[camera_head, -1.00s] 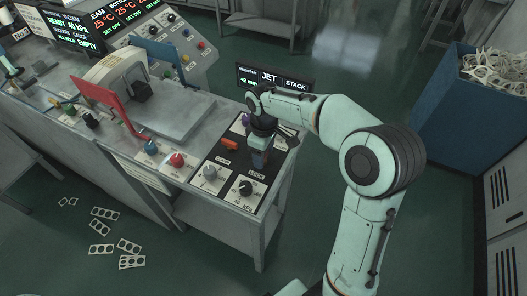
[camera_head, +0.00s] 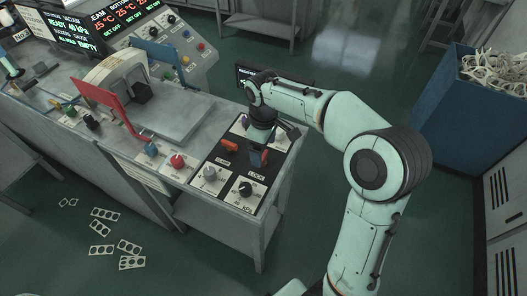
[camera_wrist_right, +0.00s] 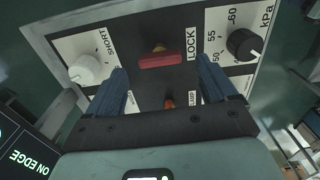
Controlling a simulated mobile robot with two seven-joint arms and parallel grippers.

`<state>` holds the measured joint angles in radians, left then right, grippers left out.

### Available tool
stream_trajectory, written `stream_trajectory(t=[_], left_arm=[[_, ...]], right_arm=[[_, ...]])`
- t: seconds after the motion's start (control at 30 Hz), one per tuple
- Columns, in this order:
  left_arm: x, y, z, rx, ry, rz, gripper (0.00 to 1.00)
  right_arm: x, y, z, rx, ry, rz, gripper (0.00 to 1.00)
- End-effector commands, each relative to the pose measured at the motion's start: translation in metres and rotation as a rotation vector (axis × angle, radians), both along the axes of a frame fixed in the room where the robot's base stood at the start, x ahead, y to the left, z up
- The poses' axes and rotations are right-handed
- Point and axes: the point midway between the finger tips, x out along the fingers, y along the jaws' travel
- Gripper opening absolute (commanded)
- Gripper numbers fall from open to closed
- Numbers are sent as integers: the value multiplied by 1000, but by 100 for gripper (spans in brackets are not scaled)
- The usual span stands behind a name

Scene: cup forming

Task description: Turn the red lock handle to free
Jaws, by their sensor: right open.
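The red lock handle (camera_wrist_right: 160,61) lies beside the LOCK label in the right wrist view, its bar running across the picture. In the head view only a little of the red handle (camera_head: 265,156) shows beside the fingers. My right gripper (camera_wrist_right: 160,72) is open, with one blue finger on each side of the handle and a visible gap to both. In the head view the right gripper (camera_head: 257,157) points down at the panel. I cannot tell how far its tips are above it. My left gripper is not in view.
An orange clamp handle (camera_head: 229,146) sits close to the left of the gripper. A grey knob (camera_head: 210,173) and a black kPa knob (camera_head: 246,189) are nearer the panel's front edge. A red button (camera_head: 177,160) is further left. A small display (camera_head: 243,76) stands behind.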

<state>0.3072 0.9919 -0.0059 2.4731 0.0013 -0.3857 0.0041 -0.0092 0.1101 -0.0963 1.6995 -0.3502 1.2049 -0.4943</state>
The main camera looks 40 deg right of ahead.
Motion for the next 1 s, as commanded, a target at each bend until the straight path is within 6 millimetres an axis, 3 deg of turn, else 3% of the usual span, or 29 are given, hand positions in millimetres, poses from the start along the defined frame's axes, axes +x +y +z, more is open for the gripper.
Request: stream_trajectory(t=[0.03,0.2,0.4,0.6,1.0], left_arm=[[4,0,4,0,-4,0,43],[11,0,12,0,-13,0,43],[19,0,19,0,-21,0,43],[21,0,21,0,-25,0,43],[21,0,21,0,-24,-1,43]], right_arm=[[2,0,16,0,-8,0,85],[2,0,55,1,-8,0,85],[1,0,88,0,-4,1,85],[0,0,100,0,-1,1,85],[0,0,100,0,-1,1,85]])
